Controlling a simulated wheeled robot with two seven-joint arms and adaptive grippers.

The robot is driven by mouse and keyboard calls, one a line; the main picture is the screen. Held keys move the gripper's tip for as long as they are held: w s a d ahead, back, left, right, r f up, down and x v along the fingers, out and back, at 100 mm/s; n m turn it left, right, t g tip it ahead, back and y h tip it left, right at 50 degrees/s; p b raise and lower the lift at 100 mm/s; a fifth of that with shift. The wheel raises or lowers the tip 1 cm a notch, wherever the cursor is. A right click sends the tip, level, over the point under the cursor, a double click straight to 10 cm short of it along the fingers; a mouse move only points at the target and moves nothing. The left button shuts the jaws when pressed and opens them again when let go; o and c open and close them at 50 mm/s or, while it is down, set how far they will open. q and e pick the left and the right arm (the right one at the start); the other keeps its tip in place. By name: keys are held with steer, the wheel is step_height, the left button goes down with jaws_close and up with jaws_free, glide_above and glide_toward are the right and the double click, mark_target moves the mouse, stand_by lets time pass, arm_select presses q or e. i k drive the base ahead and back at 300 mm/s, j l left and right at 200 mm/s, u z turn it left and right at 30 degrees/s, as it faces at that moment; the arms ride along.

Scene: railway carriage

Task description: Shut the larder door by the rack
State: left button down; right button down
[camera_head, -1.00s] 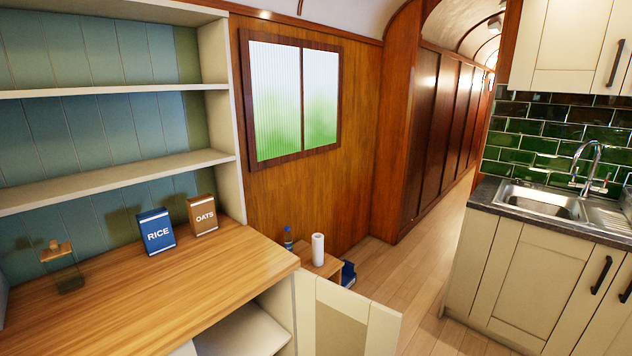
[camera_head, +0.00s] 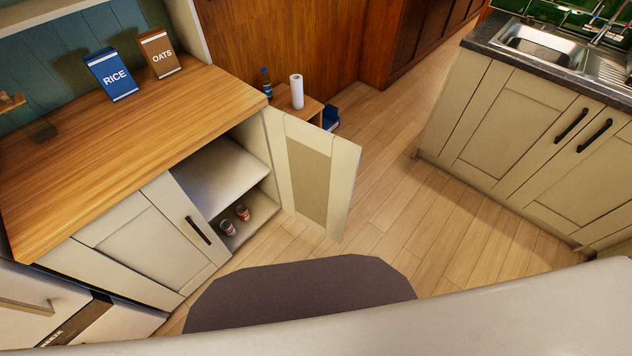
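The larder door (camera_head: 309,176) is a cream panelled door, standing wide open at the right end of the low cupboard (camera_head: 140,244). It sticks out into the room, and its inner face shows. The opening shows a shelf (camera_head: 207,176) and two small tins (camera_head: 235,219) on the cupboard floor. The other cupboard door, with a black handle, is shut. The rack may be the small wooden stand (camera_head: 296,112) behind the open door, with a blue bottle (camera_head: 266,82) and a white roll (camera_head: 296,91) on it; I cannot tell. Neither gripper is in view.
A wooden worktop (camera_head: 150,130) above the cupboard holds a rice box (camera_head: 111,76) and an oats box (camera_head: 158,53). A dark mat (camera_head: 300,292) lies on the floor before the cupboard. A sink unit (camera_head: 530,135) stands at right, with clear floor (camera_head: 390,200) between.

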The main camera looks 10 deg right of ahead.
mark_target(316, 169)
steer(key=l+u, duration=0.3)
steer(key=l, duration=0.35)
steer(key=l+u, duration=0.3)
steer(key=l, duration=0.35)
steer(key=l+u, duration=0.25)
steer(key=l, duration=0.3)
steer(key=k+l+u, duration=0.1)
steer(key=l+u, duration=0.2)
steer(key=l, duration=0.3)
steer(key=i+l+u, duration=0.15)
steer(key=l+u, duration=0.15)
steer(key=l, duration=0.25)
steer(key=l+u, duration=0.3)
steer(key=l, duration=0.25)
steer(key=i+l+u, duration=0.4)
steer(key=l, duration=0.2)
steer(key=l+u, duration=0.15)
steer(key=l, duration=0.15)
